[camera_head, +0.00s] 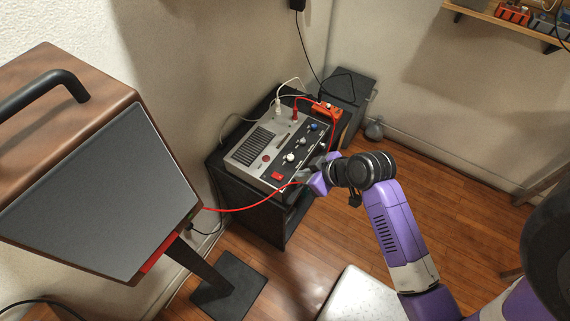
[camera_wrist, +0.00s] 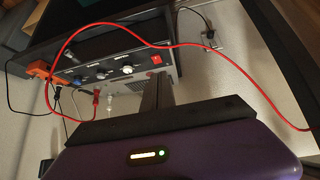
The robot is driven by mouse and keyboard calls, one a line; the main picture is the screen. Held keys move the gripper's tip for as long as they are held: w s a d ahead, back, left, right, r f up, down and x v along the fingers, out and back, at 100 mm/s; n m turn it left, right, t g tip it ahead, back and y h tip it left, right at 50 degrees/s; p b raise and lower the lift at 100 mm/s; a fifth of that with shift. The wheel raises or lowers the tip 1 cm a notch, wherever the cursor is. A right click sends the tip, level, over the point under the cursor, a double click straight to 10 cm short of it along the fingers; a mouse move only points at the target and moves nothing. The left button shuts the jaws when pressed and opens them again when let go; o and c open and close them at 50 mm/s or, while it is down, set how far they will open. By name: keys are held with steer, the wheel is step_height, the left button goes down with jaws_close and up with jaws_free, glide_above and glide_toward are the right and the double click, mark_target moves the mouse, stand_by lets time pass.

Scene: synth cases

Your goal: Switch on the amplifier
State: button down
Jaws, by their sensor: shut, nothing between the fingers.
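The amplifier (camera_head: 262,143) is a grey box with a black control panel, lying on a dark cabinet. Its panel carries several knobs and a red rocker switch (camera_head: 277,176) near the front corner. The wrist view shows the amplifier (camera_wrist: 135,76) with the red switch (camera_wrist: 156,59) just beyond the fingertips. My gripper (camera_head: 306,177) is shut and empty, beside the panel's right edge. Its dark fingers (camera_wrist: 158,84) point toward the switch in the wrist view. I cannot tell if they touch the amplifier, nor which way the switch is set.
A red cable (camera_head: 243,209) runs from the amplifier area to a large brown speaker (camera_head: 100,200) on a stand, passing close to my gripper. An orange pedal box (camera_head: 325,111) sits at the amplifier's far end. The dark cabinet (camera_head: 262,218) stands against the wall, with wooden floor beside it.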

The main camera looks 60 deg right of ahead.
steer(key=shift+n+y, duration=0.3)
steer(key=shift+y, duration=0.1)
steer(key=r, duration=0.1)
steer(key=w+d+r, duration=0.1)
steer(key=d+r+p, duration=0.1)
steer(key=shift+w+r, duration=0.15)
steer(key=shift+w, duration=0.15)
glide_above(281, 177)
steer(key=s, duration=0.1)
step_height(281, 177, down, 8)
steer(key=shift+r, duration=0.1)
steer(key=f, duration=0.3)
steer(key=shift+s+f+p, duration=0.1)
steer(key=shift+s+p, duration=0.15)
steer(key=shift+p, duration=0.05)
steer(key=shift+f, duration=0.45)
steer(key=shift+s+f+b, duration=0.2)
steer(key=shift+f+b, duration=0.15)
steer(key=shift+f, duration=0.1)
steer(key=shift+r+p, duration=0.85)
steer(key=shift+r, duration=0.1)
